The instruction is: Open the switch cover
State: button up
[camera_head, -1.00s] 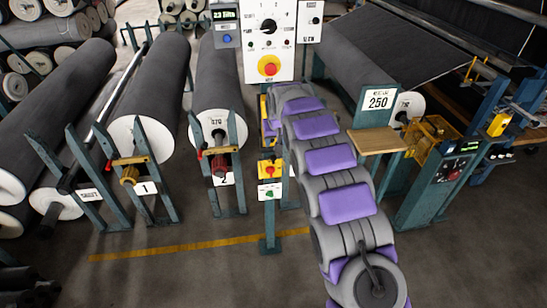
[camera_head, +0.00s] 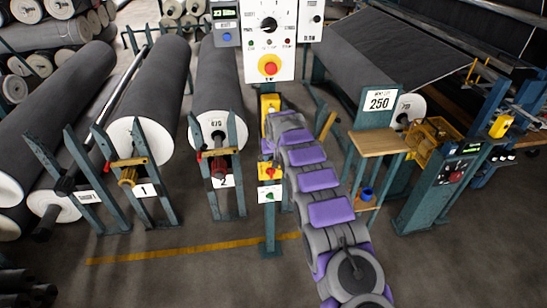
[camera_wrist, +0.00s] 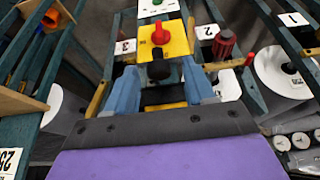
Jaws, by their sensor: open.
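A yellow switch box (camera_head: 269,171) with a red knob stands on a teal post in the head view. In the wrist view the yellow box (camera_wrist: 179,42) and its red knob (camera_wrist: 163,33) show just beyond my gripper (camera_wrist: 161,82). My gripper is open, with one blue-grey finger on each side of a dark rounded piece (camera_wrist: 158,69) below the knob. I cannot tell whether the fingers touch this piece, or whether it belongs to the switch cover. In the head view my arm hides most of the gripper.
A white panel with a green button (camera_head: 270,196) is under the yellow box. Large grey rolls (camera_head: 154,85) lie in teal frames to the left. A control box with a red and yellow button (camera_head: 269,66) is above. A wooden shelf (camera_head: 378,142) stands to the right.

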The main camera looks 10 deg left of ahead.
grip_shut()
dwell(0.6)
